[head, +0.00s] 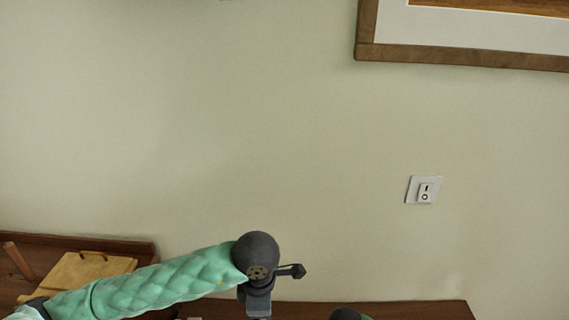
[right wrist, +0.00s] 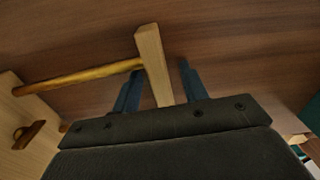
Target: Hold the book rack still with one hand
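In the right wrist view, a pale wooden upright (right wrist: 153,60) joined to a round wooden rod (right wrist: 80,78) looks like part of the book rack. A pale end panel with a brown handle or slot stands at the left edge. My right gripper (right wrist: 160,88) has its two blue fingers apart, with the upright between them and a gap showing on the right side. In the head view, a pale wooden panel with a handle (head: 78,272) lies at the lower left; I cannot tell whether it is the same rack. My left arm crosses the bottom, but its fingers are out of frame.
A brown wooden surface (head: 400,309) runs along the wall at the bottom of the head view. The wall behind is bare except for a light switch (head: 424,190) and a framed picture (head: 450,55). A dark brown wooden surface (right wrist: 240,40) fills the right wrist view's background.

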